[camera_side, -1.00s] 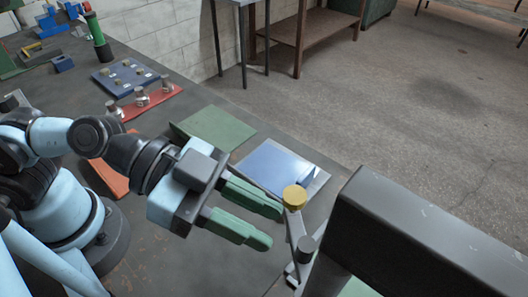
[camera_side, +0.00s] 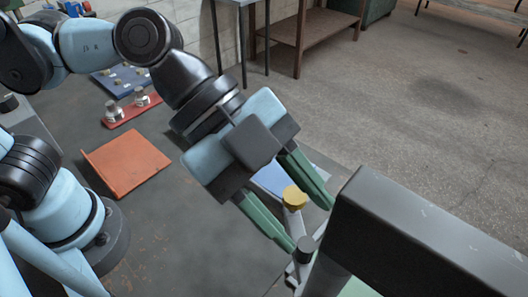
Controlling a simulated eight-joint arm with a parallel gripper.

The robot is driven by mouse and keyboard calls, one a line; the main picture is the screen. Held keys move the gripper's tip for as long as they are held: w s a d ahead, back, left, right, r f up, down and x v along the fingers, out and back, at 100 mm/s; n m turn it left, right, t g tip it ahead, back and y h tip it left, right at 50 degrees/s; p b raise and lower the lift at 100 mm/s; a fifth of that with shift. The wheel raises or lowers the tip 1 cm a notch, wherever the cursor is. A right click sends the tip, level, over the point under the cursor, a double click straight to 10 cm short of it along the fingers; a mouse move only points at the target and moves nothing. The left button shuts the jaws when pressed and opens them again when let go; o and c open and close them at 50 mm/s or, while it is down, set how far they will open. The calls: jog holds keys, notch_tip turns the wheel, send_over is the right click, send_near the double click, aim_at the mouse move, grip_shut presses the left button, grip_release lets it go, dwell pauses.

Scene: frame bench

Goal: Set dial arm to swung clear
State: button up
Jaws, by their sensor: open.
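The dial arm (camera_side: 294,222) is a short grey bar with a yellow knob (camera_side: 294,196) at its upper end and a dark round cap (camera_side: 305,243) near its lower end. It stands beside the dark metal frame. My gripper (camera_side: 308,226) is open, its two green fingers pointing down and right. In the picture the yellow knob lies between the fingers, one finger on its right and one on its lower left. I cannot tell whether either finger touches it. The lower part of the dial arm's mount is partly hidden by the frame.
The dark metal frame beam (camera_side: 420,235) fills the lower right, close to the fingertips. A blue plate (camera_side: 270,179) shows partly behind my gripper. An orange plate (camera_side: 128,162), a red strip (camera_side: 131,113) with metal knobs and a blue board (camera_side: 104,83) lie farther left.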

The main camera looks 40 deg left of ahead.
aim_at(307, 244)
jog(key=w+d+r+m+g+y, duration=0.1)
jog(key=w+r+m+g+y, duration=0.6)
jog(key=m, duration=0.6)
jog(key=shift+t+y, duration=0.4)
jog(key=shift+y, duration=0.4)
jog(key=x, duration=1.4)
jog(key=shift+r, duration=0.1)
grip_shut()
